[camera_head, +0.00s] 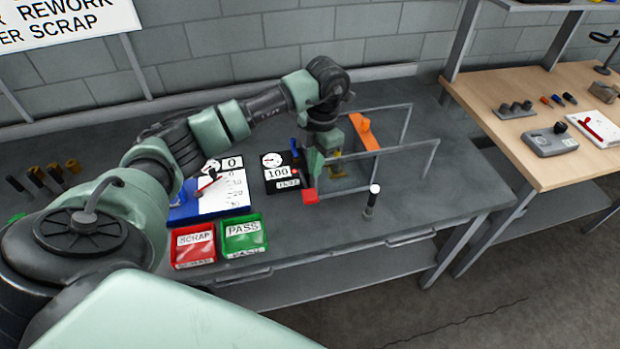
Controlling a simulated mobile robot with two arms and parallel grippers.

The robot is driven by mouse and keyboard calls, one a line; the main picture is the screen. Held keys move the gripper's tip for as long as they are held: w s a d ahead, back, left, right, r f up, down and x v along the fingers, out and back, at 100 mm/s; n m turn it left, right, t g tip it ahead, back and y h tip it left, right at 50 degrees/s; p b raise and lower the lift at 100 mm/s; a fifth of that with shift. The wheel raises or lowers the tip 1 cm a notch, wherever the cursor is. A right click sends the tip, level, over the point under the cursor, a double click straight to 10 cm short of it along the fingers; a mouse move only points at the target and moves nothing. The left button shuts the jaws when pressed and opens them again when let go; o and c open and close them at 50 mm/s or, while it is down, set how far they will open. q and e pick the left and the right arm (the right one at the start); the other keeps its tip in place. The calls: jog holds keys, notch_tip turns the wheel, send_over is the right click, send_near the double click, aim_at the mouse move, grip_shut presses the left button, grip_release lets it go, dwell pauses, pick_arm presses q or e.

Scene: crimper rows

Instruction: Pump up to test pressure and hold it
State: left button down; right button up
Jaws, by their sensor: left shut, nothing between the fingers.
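A black test box (272,186) stands on the grey bench, with a round white gauge (271,160) and a label reading 100. I cannot read the needle. A blue upright piece (294,148) rises at its right side. A black post with a white knob (374,190) stands near the bench's front edge. My left arm reaches over from the left. Its gripper (313,176) points down just right of the test box, shut and empty. A small red block (310,196) shows right by its tips; I cannot tell whether they touch. My right gripper is out of view.
Grey rails (410,152) and an orange piece (363,133) stand right of my gripper. A white chart board (222,196), red SCRAP tray (194,261) and green PASS tray (264,246) lie left. A wooden table (545,178) stands right. The bench's front right is mostly clear.

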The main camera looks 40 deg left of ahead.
aim_at(312, 193)
pick_arm(q)
jog(key=shift+s+a+f+b, duration=0.15)
jog(key=shift+f+b, duration=0.35)
jog(key=shift+f, duration=1.2)
jog(key=shift+s+f+b, duration=0.15)
jog(key=shift+f+b, duration=0.3)
jog(key=shift+f, duration=1.25)
